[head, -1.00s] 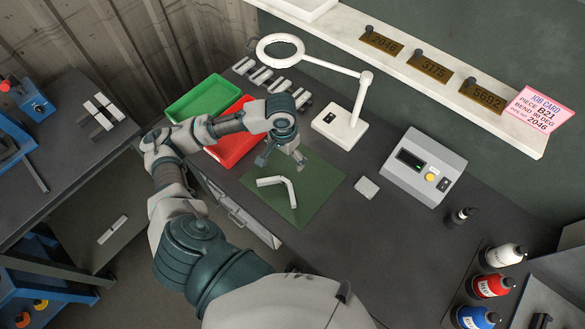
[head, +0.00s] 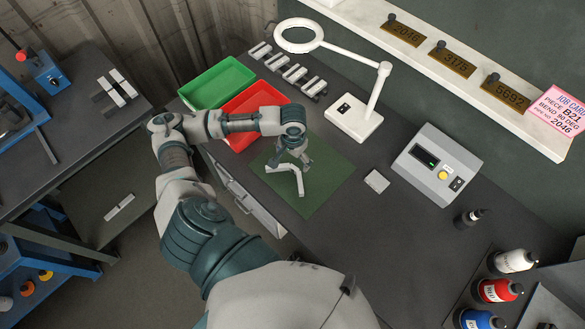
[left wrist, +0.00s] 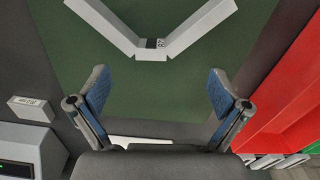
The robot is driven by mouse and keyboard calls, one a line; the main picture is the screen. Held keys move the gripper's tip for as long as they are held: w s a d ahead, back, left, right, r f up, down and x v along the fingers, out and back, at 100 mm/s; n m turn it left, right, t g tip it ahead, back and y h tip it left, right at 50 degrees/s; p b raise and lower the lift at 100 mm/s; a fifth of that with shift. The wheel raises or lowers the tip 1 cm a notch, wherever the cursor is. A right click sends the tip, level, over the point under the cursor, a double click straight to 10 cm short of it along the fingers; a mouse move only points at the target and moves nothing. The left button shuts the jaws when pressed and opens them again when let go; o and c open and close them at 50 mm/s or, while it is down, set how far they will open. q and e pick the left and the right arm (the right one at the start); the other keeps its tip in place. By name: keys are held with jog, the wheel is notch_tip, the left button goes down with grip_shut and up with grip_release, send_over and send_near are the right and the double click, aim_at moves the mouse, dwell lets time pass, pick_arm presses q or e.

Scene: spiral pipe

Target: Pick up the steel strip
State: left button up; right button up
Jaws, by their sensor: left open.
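A pale grey bent strip (head: 300,184) lies on the green mat (head: 325,185) on the bench. In the left wrist view the bent strip (left wrist: 198,28) forms a wide V, with a small dark-and-white mark at its corner. My left gripper (head: 296,162) hovers over it and hides part of it in the head view. In the left wrist view my left gripper (left wrist: 158,92) is open and empty, its blue-padded fingers spread apart, with the strip ahead of them. My right gripper is not in view.
A red tray (head: 245,98) and a green tray (head: 215,84) stand beside the mat. Several grey blocks (head: 295,72) lie behind them. A magnifier lamp (head: 355,120), a control box (head: 437,165) and bottles (head: 497,290) stand to the right.

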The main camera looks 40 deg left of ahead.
aim_at(295, 167)
pick_arm(q)
jog(key=f, duration=0.1)
jog(key=d+f, duration=0.1)
jog(key=f, duration=0.2)
jog(key=shift+s+d+b, duration=0.15)
jog(key=shift+d+b, duration=0.15)
jog(key=shift+f, duration=0.15)
jog(key=shift+a, duration=0.15)
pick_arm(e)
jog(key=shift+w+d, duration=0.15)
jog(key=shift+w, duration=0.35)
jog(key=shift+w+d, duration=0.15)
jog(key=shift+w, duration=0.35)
pick_arm(q)
jog(key=shift+a+f, duration=0.1)
jog(key=shift+a, duration=0.25)
jog(key=c, duration=1.2)
jog(key=shift+d, duration=0.15)
grip_shut()
jog(key=shift+d, duration=0.15)
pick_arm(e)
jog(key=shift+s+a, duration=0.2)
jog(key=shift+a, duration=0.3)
